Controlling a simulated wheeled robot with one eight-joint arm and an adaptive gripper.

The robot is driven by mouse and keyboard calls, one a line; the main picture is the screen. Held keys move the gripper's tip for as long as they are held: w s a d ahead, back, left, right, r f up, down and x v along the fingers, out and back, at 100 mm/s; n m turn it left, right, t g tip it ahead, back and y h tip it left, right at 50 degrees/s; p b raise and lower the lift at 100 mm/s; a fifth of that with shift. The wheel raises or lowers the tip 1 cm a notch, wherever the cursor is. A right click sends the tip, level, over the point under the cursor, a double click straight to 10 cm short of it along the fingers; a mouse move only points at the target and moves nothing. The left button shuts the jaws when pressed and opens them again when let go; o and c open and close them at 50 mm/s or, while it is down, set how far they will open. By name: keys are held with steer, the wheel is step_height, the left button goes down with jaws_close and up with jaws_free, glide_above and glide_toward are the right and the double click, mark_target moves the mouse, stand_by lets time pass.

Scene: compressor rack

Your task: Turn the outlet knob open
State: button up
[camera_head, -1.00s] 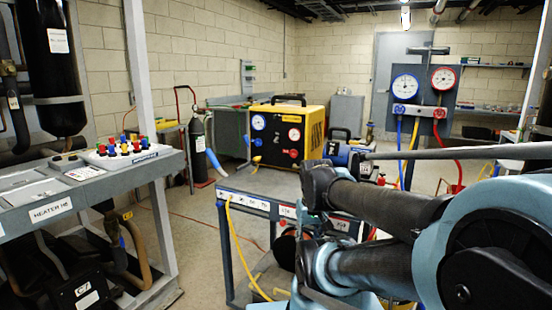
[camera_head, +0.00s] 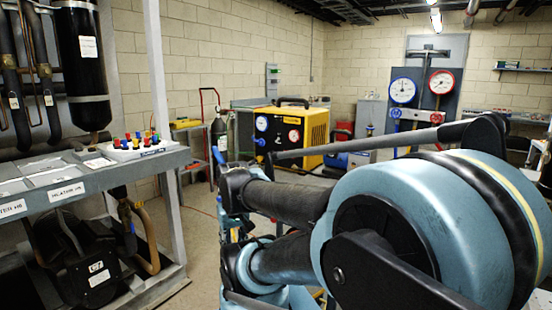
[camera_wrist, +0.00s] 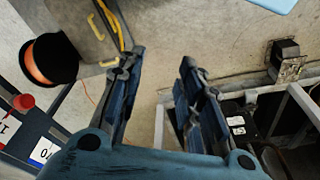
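I cannot tell which knob is the outlet knob. My gripper (camera_wrist: 162,60) is open in the wrist view, with only floor between its blue fingers. It touches nothing that I can see. In the head view my arm covers the lower middle and right, and I cannot make out the gripper there clearly.
A grey rack (camera_head: 115,172) stands at the left with a tray of coloured knobs (camera_head: 136,146) on it. A blue and a red gauge (camera_head: 403,91) hang on a dark panel at the back right. The wrist view shows an orange-cored reel (camera_wrist: 48,62) and rack bars.

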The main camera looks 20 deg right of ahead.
steer(key=shift+a, duration=0.15)
steer(key=shift+o, duration=2.1)
steer(key=shift+s+r, duration=0.2)
steer(key=shift+s, duration=0.1)
steer(key=w+d+r+m+t+h, duration=0.2)
steer(key=w+d+r+h, duration=0.2)
steer(key=w+d+h, duration=0.6)
steer(key=w+d+r+m+t+h, duration=0.1)
steer(key=w+d+r, duration=0.1)
steer(key=w+r, duration=0.1)
steer(key=w+d+r+m+t+h, duration=0.1)
steer(key=w+d+r+t+h, duration=0.1)
steer(key=w+d+r, duration=0.1)
steer(key=w+d+r+m+t+h, duration=0.1)
steer(key=w+d+r+h, duration=0.1)
steer(key=w+d+r, duration=0.1)
steer(key=shift+w+d+r+t, duration=0.15)
steer(key=shift+w+r, duration=0.1)
steer(key=shift+r, duration=0.35)
steer(key=shift+w+d+r+t, duration=0.1)
steer(key=shift+w+r+t, duration=0.1)
steer(key=shift+r, duration=0.35)
steer(key=r+x, duration=0.1)
steer(key=x, duration=1.7)
steer(key=shift+r, duration=0.4)
